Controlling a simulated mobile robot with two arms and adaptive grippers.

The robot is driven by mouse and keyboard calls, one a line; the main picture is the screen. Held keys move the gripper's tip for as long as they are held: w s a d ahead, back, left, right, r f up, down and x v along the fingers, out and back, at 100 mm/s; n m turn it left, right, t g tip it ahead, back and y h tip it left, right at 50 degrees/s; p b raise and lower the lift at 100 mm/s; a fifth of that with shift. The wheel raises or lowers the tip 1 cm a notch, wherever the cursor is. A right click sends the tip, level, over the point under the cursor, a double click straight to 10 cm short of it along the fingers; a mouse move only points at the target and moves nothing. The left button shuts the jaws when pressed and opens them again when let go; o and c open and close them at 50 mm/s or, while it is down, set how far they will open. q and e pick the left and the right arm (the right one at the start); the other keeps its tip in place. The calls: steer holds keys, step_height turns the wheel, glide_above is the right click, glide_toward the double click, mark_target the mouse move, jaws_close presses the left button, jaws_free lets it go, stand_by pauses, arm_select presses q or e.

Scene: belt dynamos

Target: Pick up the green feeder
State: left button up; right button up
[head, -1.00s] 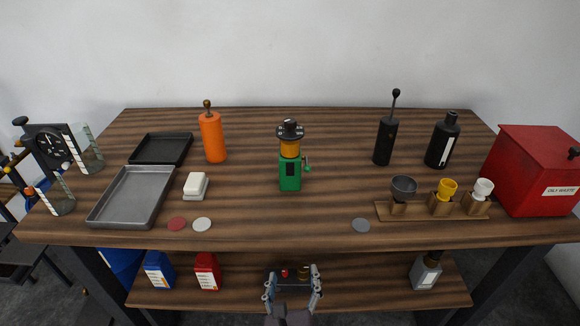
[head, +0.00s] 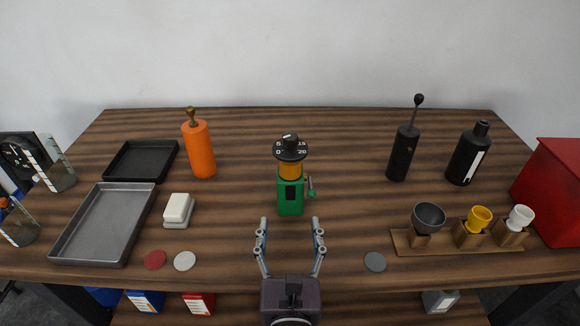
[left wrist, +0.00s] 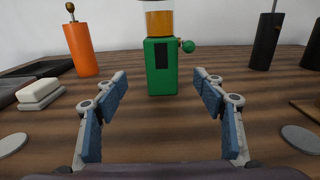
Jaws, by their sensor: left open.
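The green feeder (head: 290,196) stands upright near the middle of the table, with an amber section and a black numbered dial on top and a green-knobbed crank on its right side. In the left wrist view the feeder (left wrist: 161,72) is straight ahead, its top cut off by the frame edge. My left gripper (head: 290,222) is open and empty, just in front of the feeder and apart from it. Its fingers also show in the left wrist view (left wrist: 160,85), spread to either side of the feeder. My right gripper is not in view.
An orange bottle (head: 199,150) and a white block (head: 178,208) stand left of the feeder. A black pump bottle (head: 403,152) and a wooden rack (head: 455,240) with small cups are at right. A grey disc (head: 375,262) lies front right. Wood around the feeder is clear.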

mark_target(290, 196)
arm_select(q)
steer(key=shift+w+r, duration=0.1)
steer(key=shift+w, duration=1.05)
steer(key=w+p, duration=0.1)
steer(key=w, duration=0.3)
steer(key=shift+w, duration=0.1)
steer(key=shift+w+r, duration=0.1)
steer(key=shift+w, duration=0.55)
steer(key=w, duration=0.3)
steer(key=shift+w+p, duration=0.3)
steer(key=shift+w, duration=0.35)
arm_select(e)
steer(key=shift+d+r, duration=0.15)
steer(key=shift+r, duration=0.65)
arm_select(q)
steer(key=shift+s, duration=0.1)
steer(key=shift+c, duration=0.5)
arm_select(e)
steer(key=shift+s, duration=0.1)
arm_select(q)
jaws_close()
steer(key=shift+r, duration=0.15)
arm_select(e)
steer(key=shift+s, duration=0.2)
